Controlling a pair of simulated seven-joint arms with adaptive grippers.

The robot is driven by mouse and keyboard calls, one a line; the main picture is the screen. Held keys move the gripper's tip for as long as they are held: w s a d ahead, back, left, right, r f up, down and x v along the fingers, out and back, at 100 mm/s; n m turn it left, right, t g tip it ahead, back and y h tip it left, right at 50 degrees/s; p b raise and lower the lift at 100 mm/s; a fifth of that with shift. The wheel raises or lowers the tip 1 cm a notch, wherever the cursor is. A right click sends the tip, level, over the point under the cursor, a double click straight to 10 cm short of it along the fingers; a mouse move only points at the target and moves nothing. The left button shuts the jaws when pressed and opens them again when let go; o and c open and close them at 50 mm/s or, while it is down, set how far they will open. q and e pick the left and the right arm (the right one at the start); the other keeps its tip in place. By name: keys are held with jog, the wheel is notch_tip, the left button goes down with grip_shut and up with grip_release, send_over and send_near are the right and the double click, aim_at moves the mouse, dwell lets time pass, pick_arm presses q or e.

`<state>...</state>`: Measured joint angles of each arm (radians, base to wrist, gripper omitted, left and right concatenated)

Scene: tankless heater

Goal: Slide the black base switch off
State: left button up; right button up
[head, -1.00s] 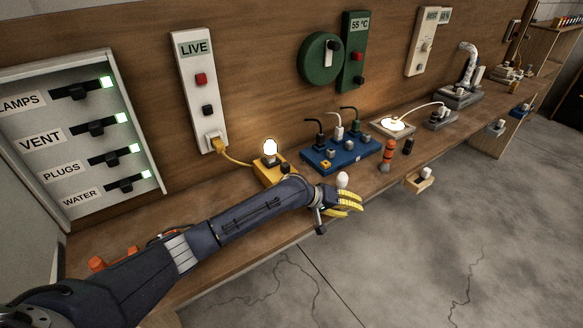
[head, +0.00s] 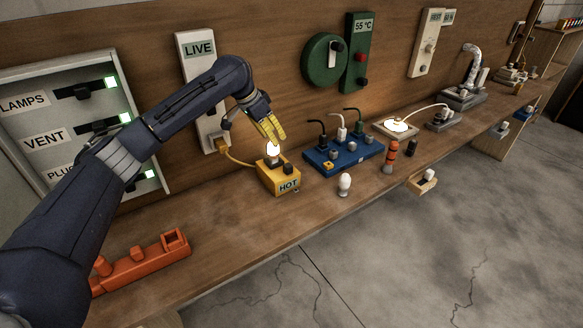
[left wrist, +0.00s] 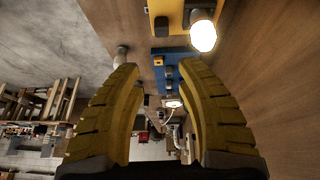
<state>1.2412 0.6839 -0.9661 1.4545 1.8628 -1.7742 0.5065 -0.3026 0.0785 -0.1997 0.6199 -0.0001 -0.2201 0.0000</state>
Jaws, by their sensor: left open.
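The yellow base (head: 282,184) labelled HOT stands on the bench with a lit bulb (head: 272,149) and a black switch (head: 288,168) on top. In the left wrist view the base (left wrist: 168,9), black switch (left wrist: 161,27) and glowing bulb (left wrist: 203,36) show at the top. My left gripper (head: 272,132) has yellow fingers pointing down just above the lit bulb. In the left wrist view its fingers (left wrist: 158,72) are apart with nothing between them. Whether a finger touches the bulb I cannot tell. My right gripper is not in view.
A white bulb (head: 344,184) stands near the bench's front edge. A blue power strip (head: 345,156) with plugs is right of the base. A yellow cord (head: 238,160) runs to the LIVE panel (head: 198,80). An orange holder (head: 140,263) lies at left.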

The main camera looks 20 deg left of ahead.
aim_at(287, 165)
pick_arm(q)
jog(key=shift+y, duration=0.4)
jog(key=x, duration=1.1)
jog(key=s+x, duration=0.1)
jog(key=x, duration=0.4)
jog(key=shift+w+f, duration=0.1)
jog(key=shift+f, duration=0.4)
jog(key=shift+o, duration=0.2)
grip_shut()
